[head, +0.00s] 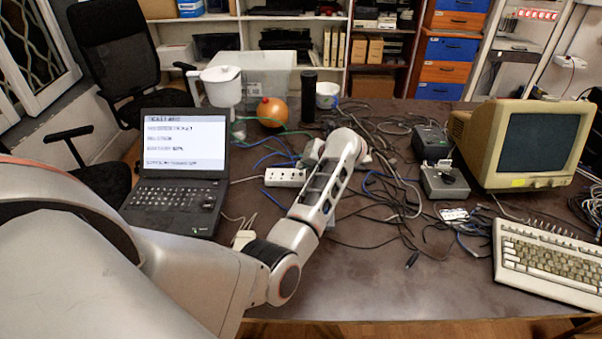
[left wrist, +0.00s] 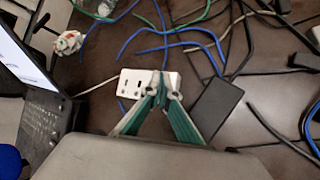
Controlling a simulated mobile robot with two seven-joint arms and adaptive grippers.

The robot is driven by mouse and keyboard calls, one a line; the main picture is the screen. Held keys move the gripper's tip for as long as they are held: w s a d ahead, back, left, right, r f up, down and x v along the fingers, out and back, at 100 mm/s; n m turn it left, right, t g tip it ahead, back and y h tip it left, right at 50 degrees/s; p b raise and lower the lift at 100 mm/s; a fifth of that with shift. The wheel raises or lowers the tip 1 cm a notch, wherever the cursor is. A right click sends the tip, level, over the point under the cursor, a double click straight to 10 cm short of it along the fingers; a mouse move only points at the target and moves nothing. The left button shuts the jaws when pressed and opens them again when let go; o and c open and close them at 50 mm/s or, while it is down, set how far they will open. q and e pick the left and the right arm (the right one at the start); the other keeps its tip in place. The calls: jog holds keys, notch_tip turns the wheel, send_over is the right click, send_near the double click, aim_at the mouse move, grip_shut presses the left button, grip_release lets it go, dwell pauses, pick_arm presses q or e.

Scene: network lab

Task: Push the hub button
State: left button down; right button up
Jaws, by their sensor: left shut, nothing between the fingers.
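A white hub-like block with sockets (head: 285,177) lies on the dark table right of the laptop. In the left wrist view a white block with dark slots (left wrist: 131,84) lies just beyond and partly behind my fingers. My left gripper (left wrist: 163,92) is shut and empty, its green-padded fingers meeting in front of the block's right part. I cannot tell whether the tips touch it. In the head view my left arm reaches over the table and its fingers are hard to make out. A separate button cannot be made out. My right gripper is not in view.
An open laptop (head: 180,165) stands left of the block. A black box (left wrist: 215,106) lies right of the fingers. Loose cables (head: 390,180) cover the table's middle. An old monitor (head: 530,145) and a keyboard (head: 552,262) are at the right. The front table edge is clear.

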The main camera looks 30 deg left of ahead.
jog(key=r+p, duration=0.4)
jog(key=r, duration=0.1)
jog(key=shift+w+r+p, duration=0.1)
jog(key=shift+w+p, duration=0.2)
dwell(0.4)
